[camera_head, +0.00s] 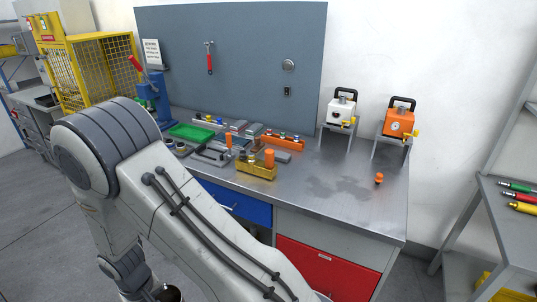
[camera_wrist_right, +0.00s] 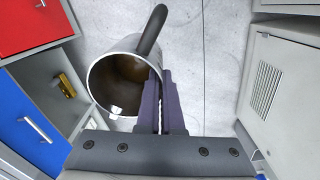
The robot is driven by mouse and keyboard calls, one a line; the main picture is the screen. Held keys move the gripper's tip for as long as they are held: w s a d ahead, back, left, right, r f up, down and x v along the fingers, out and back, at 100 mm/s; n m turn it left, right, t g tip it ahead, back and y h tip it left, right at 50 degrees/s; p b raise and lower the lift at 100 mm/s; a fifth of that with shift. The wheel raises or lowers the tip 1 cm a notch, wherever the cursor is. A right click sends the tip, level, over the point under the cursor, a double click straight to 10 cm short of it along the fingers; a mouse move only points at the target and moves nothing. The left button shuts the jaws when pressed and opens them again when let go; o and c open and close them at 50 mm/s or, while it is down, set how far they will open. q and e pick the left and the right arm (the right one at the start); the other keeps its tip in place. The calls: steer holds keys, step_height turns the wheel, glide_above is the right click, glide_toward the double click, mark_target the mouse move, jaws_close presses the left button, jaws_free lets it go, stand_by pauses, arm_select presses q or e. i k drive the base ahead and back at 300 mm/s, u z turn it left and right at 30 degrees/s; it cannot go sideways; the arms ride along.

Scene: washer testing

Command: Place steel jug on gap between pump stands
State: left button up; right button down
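The steel jug (camera_wrist_right: 118,78), with a dark handle and a brownish inside, fills the upper middle of the right wrist view. My right gripper (camera_wrist_right: 160,75) is shut on the jug at its rim near the handle, above the floor. Two grey pump stands stand on the bench: the left stand (camera_head: 337,136) bears a white pump (camera_head: 341,112), the right stand (camera_head: 388,150) an orange pump (camera_head: 399,123). The gap between them is bare bench. My left gripper is out of view.
Blue and red drawers are below. A shelf (camera_head: 510,215) stands right.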

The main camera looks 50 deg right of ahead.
mark_target(359, 163)
steer(key=i, duration=0.95)
steer(key=z, duration=2.4)
steer(key=k, duration=0.25)
steer(key=z, duration=0.4)
